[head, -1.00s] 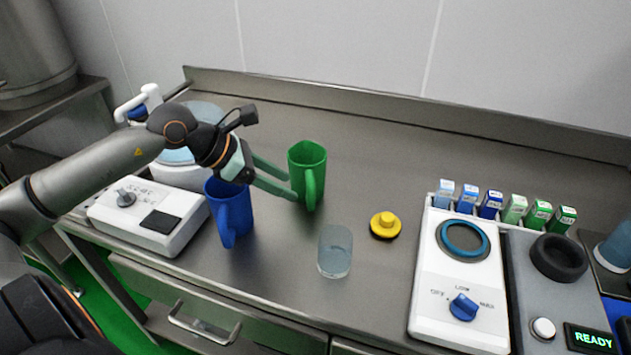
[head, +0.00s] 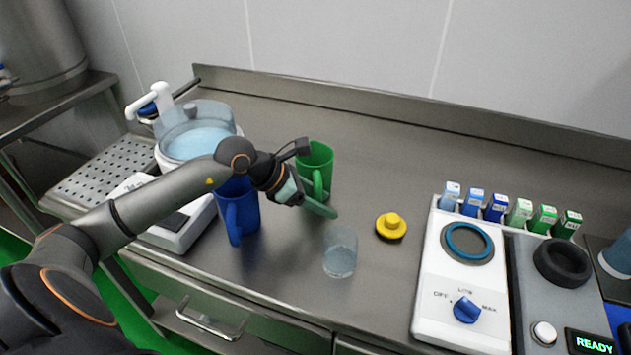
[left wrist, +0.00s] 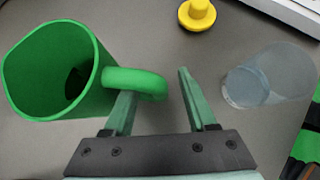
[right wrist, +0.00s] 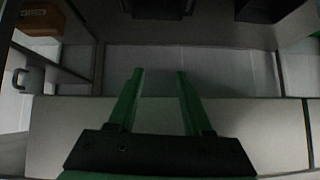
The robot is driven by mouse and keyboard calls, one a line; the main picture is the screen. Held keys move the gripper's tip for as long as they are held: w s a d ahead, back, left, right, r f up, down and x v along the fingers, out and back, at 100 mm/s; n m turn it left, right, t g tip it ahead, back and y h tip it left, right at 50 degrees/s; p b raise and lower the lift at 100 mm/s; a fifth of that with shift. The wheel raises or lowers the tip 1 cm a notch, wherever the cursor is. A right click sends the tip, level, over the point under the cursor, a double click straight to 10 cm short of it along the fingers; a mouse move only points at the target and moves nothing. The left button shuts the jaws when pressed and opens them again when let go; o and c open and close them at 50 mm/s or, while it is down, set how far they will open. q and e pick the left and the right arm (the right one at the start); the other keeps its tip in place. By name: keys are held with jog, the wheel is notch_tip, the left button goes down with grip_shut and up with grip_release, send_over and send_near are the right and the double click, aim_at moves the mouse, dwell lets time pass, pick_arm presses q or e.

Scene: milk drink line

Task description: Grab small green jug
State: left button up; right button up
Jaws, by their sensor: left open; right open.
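The small green jug (head: 316,160) stands upright on the steel counter, behind my left gripper in the head view. In the left wrist view the green jug (left wrist: 52,72) is at the left with its open top showing, and its handle (left wrist: 135,82) points right toward the fingers. My left gripper (left wrist: 155,85) is open. Its left finger is at the handle and partly hidden by it; its right finger is clear of it. I cannot tell whether the finger touches the handle. My right gripper (right wrist: 153,75) is open and empty, away from the counter items.
A blue jug (head: 240,212) stands just left of my left gripper. A clear glass (head: 340,255) stands in front, and a yellow lid (head: 391,226) lies to the right. A white dial unit (head: 458,285) is further right. The counter behind the lid is clear.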

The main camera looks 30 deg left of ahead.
pick_arm(q)
jog(key=shift+x, duration=1.05)
grip_shut()
jog(key=shift+r, duration=0.1)
dwell(0.5)
